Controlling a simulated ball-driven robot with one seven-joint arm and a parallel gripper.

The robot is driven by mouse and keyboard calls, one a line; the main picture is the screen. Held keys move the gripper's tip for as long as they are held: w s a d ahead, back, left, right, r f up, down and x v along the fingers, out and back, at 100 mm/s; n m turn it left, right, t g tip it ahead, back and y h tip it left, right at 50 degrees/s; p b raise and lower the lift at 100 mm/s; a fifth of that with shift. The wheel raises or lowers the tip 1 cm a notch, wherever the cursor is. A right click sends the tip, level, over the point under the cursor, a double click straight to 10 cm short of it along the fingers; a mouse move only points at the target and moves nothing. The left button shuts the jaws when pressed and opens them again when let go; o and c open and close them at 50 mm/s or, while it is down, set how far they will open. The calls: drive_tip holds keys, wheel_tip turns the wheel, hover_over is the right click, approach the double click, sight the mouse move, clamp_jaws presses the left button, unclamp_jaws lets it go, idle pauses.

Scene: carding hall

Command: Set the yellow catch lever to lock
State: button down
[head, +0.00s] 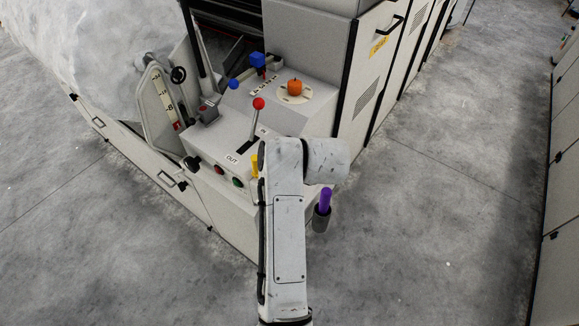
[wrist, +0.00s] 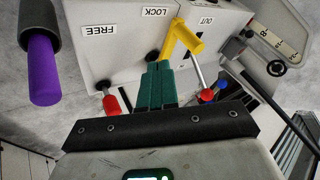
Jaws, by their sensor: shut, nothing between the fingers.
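The yellow catch lever (wrist: 182,42) is bent and has a thick round grip. It stands out from the pale console face in the wrist view, just right of the LOCK label (wrist: 150,12). The FREE label (wrist: 100,30) is further left. My gripper (wrist: 159,68) has green fingers, closed together and empty. Their tips are just below the lever's left part; I cannot tell whether they touch it. In the head view only a sliver of the yellow lever (head: 254,165) shows beside my arm, which hides the rest of it and my gripper.
A purple handle (head: 323,200) stands in a dark holder on the console's right side. A red-knobbed lever (head: 258,103), an orange knob (head: 295,87) and blue knobs are on the console top. Red and green buttons (head: 237,182) face front. Floor to the right is clear.

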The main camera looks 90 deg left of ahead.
drive_tip(key=shift+v, duration=2.05)
drive_tip(key=shift+s, duration=0.1)
drive_tip(key=w+d+f+m+t, duration=0.15)
drive_tip(key=w+d+f, duration=0.25)
drive_tip(key=w+d, duration=0.5)
drive_tip(key=w+d+f+m+t+h, duration=0.1)
drive_tip(key=w+d+f+m, duration=0.25)
drive_tip(key=d, duration=0.85)
drive_tip(key=w+d+f+m+t, duration=0.2)
drive_tip(key=w+d+f, duration=0.2)
drive_tip(key=w+d, duration=0.55)
drive_tip(key=s+d+f+m+h, duration=0.2)
drive_tip(key=d, duration=1)
drive_tip(key=s+d+f+m+h, duration=0.1)
drive_tip(key=s+d+f+m, duration=0.1)
drive_tip(key=d, duration=1)
drive_tip(key=s+d+m+h, duration=0.2)
drive_tip(key=s+d+m, duration=0.2)
drive_tip(key=s+d, duration=0.7)
drive_tip(key=d, duration=0.4)
drive_tip(key=shift+s+r+h, duration=0.35)
drive_tip(key=shift+h, duration=0.05)
